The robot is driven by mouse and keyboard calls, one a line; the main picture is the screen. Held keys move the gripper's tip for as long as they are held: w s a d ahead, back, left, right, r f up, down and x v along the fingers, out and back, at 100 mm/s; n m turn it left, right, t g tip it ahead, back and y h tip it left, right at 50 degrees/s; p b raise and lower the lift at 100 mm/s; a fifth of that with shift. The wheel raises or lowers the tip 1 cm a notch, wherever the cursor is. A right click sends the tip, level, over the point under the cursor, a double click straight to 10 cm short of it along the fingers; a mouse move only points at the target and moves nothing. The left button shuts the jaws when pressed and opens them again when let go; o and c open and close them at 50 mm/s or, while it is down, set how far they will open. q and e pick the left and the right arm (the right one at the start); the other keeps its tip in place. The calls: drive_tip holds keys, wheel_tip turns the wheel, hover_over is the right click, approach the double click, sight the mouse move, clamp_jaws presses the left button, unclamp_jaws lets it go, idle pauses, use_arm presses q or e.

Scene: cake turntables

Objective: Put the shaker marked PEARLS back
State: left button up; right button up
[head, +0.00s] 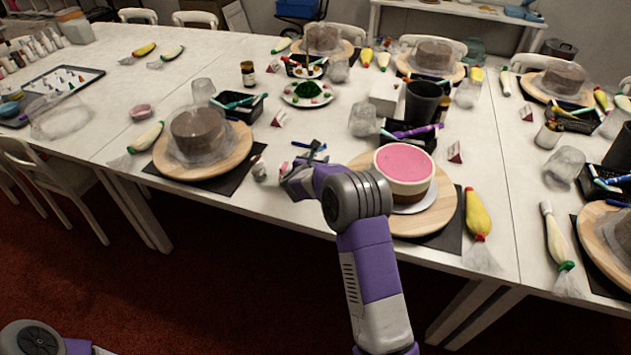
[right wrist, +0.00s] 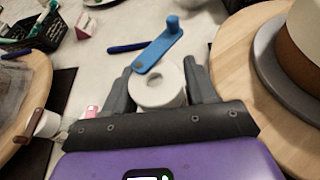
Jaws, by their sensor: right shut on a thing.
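My right gripper (head: 300,180) is over the front part of the table, between two cake turntables. In the right wrist view, my right gripper (right wrist: 163,88) is shut on a white round shaker (right wrist: 160,86) with a hole in its top. A blue flat bar with a knob (right wrist: 157,52) lies across or just beyond its far edge; I cannot tell whether it is joined to it. No PEARLS marking is readable, and the shaker's lower part is hidden. My left gripper is out of view; only part of my left arm shows at bottom left in the head view.
A turntable (head: 440,222) with a pink-topped cake (head: 404,165) stands close on the right. Another turntable (head: 170,165) with a wrapped chocolate cake (head: 198,132) stands left. A small white container (head: 259,172), a dark blue pen (right wrist: 127,47) and a black caddy (right wrist: 45,30) are near.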

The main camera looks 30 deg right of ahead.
wheel_tip(320, 180, down, 7)
drive_tip(key=shift+r+b, duration=0.2)
drive_tip(key=shift+b, duration=0.7)
drive_tip(key=shift+r, duration=0.15)
drive_tip(key=shift+f, duration=0.2)
drive_tip(key=o, duration=1.3)
